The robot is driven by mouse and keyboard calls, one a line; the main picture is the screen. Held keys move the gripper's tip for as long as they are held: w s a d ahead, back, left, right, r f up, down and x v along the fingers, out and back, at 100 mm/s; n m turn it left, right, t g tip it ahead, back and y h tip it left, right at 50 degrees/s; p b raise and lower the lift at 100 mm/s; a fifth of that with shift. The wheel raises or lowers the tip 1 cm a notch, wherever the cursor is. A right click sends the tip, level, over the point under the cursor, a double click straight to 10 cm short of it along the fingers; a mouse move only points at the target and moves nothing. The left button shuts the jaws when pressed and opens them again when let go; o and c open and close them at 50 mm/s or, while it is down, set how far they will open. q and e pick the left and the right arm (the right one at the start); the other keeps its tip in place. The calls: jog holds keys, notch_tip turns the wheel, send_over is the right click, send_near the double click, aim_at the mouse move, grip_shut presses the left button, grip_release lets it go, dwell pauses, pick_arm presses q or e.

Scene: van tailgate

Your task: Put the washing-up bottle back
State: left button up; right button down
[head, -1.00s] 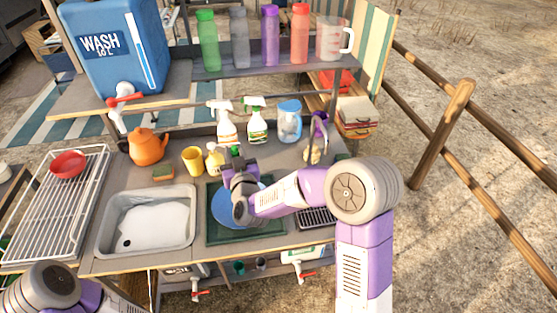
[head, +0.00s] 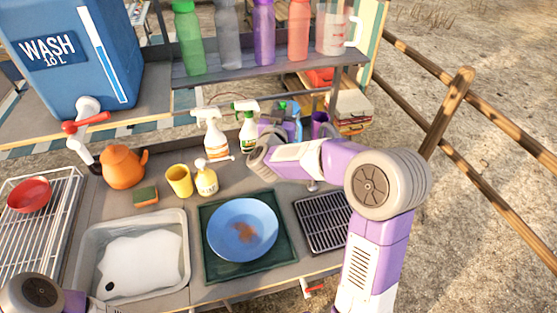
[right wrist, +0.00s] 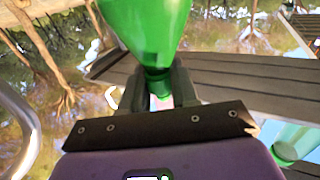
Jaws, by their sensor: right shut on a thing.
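The washing-up bottle is green. In the right wrist view the bottle (right wrist: 155,35) fills the top middle, its narrow part between the fingers of my right gripper (right wrist: 155,98). In the head view a small green part of the bottle (head: 283,106) shows above my right gripper (head: 274,127), at the back of the counter right of the spray bottles. My right gripper is shut on it. My forearm hides the spot below, so I cannot tell whether the bottle touches the counter. My left gripper is out of view; only part of that arm shows at lower left.
Two spray bottles (head: 215,135) stand left of my right gripper. A blue container (head: 297,118) and a purple item (head: 319,124) stand close to its right. The drain grid (head: 324,222) is bare.

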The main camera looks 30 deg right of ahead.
jog(key=f+b, duration=0.1)
jog(key=f, duration=0.3)
jog(key=f+b, duration=0.1)
jog(key=f, duration=0.3)
jog(key=shift+s+f+b, duration=0.2)
jog(key=shift+f+b, duration=0.1)
jog(key=shift+f, duration=0.1)
jog(key=shift+w+f, duration=0.1)
jog(key=shift+f, duration=0.25)
